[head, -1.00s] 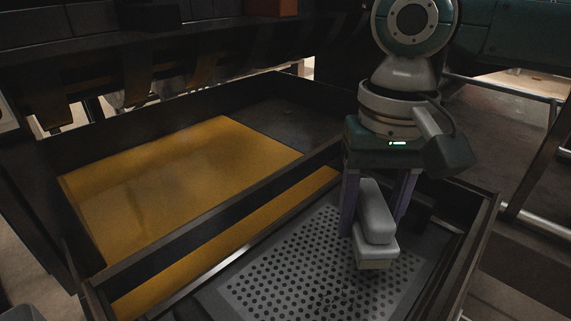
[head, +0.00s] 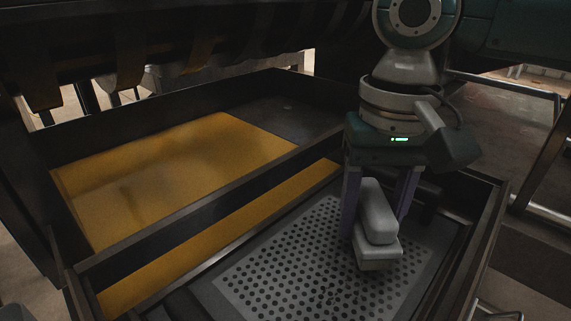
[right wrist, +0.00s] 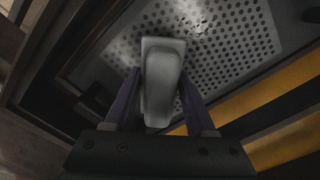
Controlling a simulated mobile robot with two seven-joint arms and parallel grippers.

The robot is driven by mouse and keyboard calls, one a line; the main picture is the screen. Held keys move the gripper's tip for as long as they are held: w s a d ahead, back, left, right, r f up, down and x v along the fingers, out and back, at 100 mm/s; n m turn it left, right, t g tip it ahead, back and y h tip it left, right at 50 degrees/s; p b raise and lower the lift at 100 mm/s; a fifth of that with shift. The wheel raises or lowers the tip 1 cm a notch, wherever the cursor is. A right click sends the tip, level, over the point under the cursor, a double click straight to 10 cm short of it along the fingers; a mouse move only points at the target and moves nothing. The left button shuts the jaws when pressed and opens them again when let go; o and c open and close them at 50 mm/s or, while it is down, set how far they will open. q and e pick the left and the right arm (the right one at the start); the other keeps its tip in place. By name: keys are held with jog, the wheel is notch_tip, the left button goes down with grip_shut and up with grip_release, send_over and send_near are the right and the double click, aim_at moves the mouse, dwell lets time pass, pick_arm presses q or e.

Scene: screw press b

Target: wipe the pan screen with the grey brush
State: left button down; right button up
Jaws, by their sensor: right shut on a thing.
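The pan screen (head: 290,268) is a grey perforated plate lying in the dark pan at the lower right of the head view. It also shows in the right wrist view (right wrist: 235,45). Dark specks lie on it near the brush. The grey brush (head: 378,222) has a rounded grip over a flat block with a pale lower edge. My right gripper (head: 378,205) points down and is shut on the brush, over the screen's right part. In the right wrist view the brush (right wrist: 160,80) sits between the two fingers. I cannot tell whether its underside touches the screen. My left gripper is not in view.
A tray with yellow liquid or a yellow floor (head: 175,175) lies left of the screen, behind a dark divider, with a narrow yellow strip (head: 230,235) beside it. Raised dark pan walls surround the screen. Metal rails (head: 540,210) stand at the right, and dark machinery overhangs the back.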

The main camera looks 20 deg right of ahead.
jog(key=shift+f, duration=1)
